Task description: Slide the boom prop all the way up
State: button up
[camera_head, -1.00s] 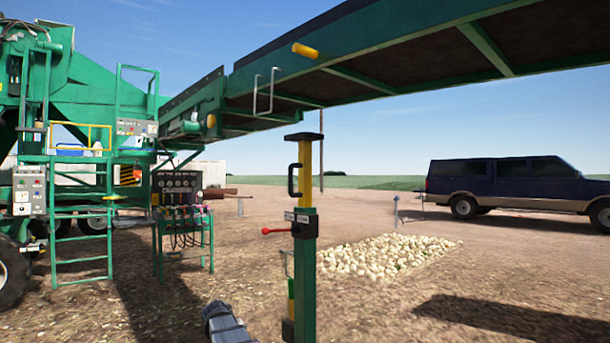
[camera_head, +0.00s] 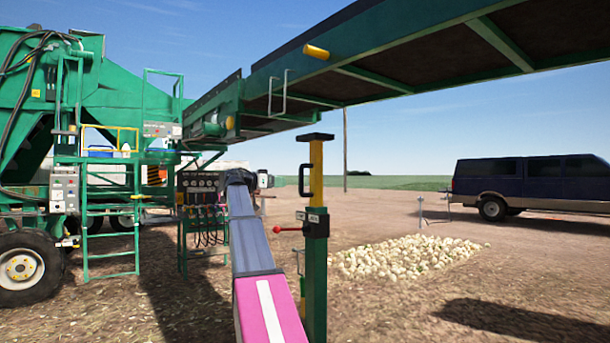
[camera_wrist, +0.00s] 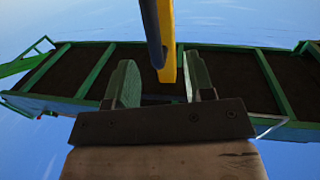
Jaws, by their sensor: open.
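The boom prop (camera_head: 316,260) stands upright as a green post, with a yellow inner bar (camera_head: 316,185) showing above it and a black top pad. A black handle (camera_head: 302,180) sits on the bar's left side, and a red-knobbed lever (camera_head: 279,229) sticks out left below. The pad is clearly below the green boom (camera_head: 290,80). My gripper (camera_head: 266,181) is just left of the handle in the head view, apart from it in the picture. In the wrist view my gripper (camera_wrist: 160,75) is open, with the yellow bar and black handle ahead between its fingers. Contact cannot be told.
A green machine (camera_head: 100,110) with a ladder and control panels stands at the left. A pile of onions (camera_head: 410,255) lies right of the prop, and a dark vehicle (camera_head: 540,185) is parked behind. The ground between is mostly clear.

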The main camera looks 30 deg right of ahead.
notch_tip(320, 180, up, 4)
jog(key=m+g, duration=0.1)
send_near(312, 170)
jog(key=d, duration=0.2)
jog(key=s+d+f, duration=0.1)
jog(key=d, duration=0.1)
jog(key=s+d, duration=0.1)
jog(key=d, duration=0.1)
jog(key=shift+d+f, duration=0.1)
jog(key=shift+f, duration=0.2)
grip_shut()
